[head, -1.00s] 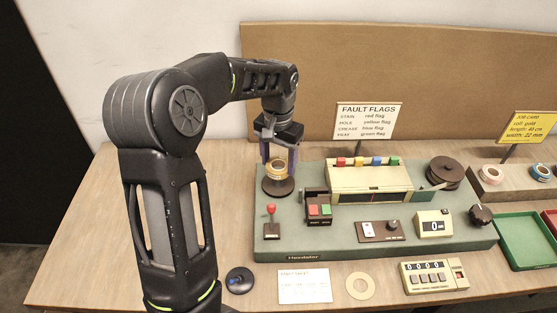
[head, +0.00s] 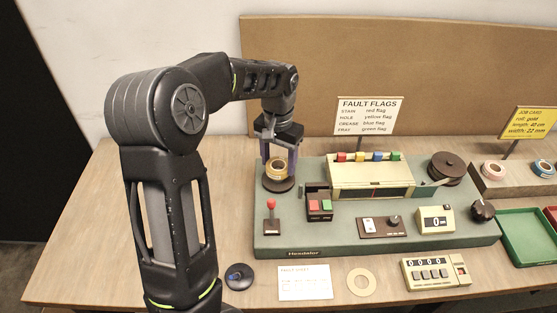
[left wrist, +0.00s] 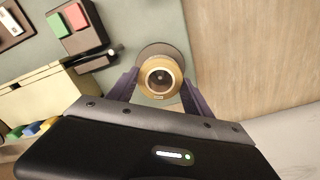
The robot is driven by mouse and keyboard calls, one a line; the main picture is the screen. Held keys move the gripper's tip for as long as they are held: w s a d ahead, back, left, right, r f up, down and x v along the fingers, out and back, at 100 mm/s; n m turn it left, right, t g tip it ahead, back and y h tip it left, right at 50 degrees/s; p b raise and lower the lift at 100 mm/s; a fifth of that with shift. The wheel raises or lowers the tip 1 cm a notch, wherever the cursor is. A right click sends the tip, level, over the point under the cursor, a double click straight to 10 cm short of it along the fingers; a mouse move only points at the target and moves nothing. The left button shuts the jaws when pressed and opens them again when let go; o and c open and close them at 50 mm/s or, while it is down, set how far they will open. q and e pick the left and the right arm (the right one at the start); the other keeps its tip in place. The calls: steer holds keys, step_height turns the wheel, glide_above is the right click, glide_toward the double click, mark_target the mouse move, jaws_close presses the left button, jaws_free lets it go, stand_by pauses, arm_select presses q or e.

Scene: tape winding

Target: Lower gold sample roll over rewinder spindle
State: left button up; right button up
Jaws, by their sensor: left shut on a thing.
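The gold sample roll (head: 277,169) is at the left end of the green machine, between the fingers of my left gripper (head: 279,160). In the left wrist view the gold roll (left wrist: 160,78) sits between the two purple fingers of my left gripper (left wrist: 160,88), which is shut on it. The dark round base of the rewinder spindle (head: 278,186) shows just below the roll, and its rim (left wrist: 163,50) shows behind the roll in the left wrist view. A round post shows in the roll's hole. I cannot tell whether the roll touches the base. My right gripper is not in view.
The box with red and green buttons (head: 319,207) stands right of the spindle. A red-knobbed lever (head: 271,213) stands in front. The cream box with coloured flags (head: 370,178) and the dark reel (head: 447,169) are farther right. A tan board (head: 420,80) stands behind.

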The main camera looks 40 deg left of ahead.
arm_select(q)
steer(key=shift+f, duration=0.2)
stand_by(0.3)
steer(key=shift+f+b, duration=0.85)
steer(key=shift+f, duration=0.15)
steer(key=o, duration=1.4)
steer(key=shift+o, duration=0.3)
steer(key=shift+o, duration=1.4)
